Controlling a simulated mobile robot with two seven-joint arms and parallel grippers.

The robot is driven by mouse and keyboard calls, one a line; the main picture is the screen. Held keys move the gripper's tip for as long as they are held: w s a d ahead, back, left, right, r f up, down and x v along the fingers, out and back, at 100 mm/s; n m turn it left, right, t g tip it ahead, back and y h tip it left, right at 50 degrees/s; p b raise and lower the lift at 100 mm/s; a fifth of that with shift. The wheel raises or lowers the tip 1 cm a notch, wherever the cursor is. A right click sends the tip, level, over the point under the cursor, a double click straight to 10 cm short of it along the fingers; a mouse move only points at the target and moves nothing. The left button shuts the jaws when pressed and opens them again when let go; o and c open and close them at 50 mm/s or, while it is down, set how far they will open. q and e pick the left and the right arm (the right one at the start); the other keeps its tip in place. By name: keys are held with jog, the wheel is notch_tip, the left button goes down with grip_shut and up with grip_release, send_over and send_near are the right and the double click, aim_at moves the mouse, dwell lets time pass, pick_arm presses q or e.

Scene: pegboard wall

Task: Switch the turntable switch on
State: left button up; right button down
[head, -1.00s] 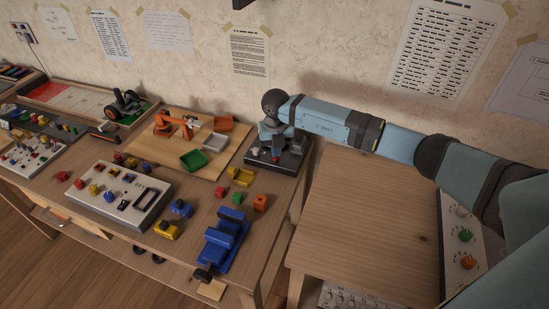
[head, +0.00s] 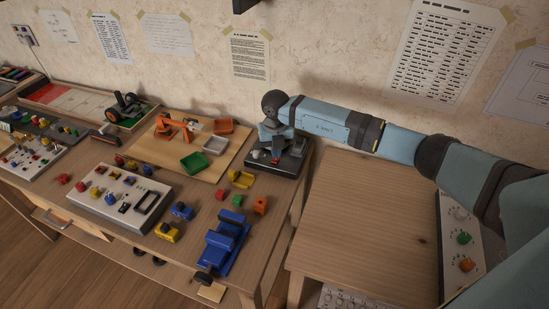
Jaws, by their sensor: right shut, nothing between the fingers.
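A dark box-shaped device (head: 291,163), which I take to be the turntable unit, sits at the right back corner of the long table. A small red part (head: 275,161) and a pale part show on its top. My right gripper (head: 274,152) is shut and empty, pointing down over the device's top, close to the red part. I cannot tell whether the fingertips touch it. My wrist and gripper hide part of the device, and the switch's position cannot be made out. My left gripper is not in view.
A wooden board (head: 175,146) with an orange arm and small trays lies to the left. A white switch panel (head: 118,197), coloured blocks and a blue model (head: 224,244) are nearer. The right-hand table (head: 365,225) has clear wood and a knob panel (head: 463,240).

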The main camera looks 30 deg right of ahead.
jog(key=shift+r+p, duration=1.65)
jog(key=shift+r, duration=1.1)
jog(key=shift+f, duration=0.1)
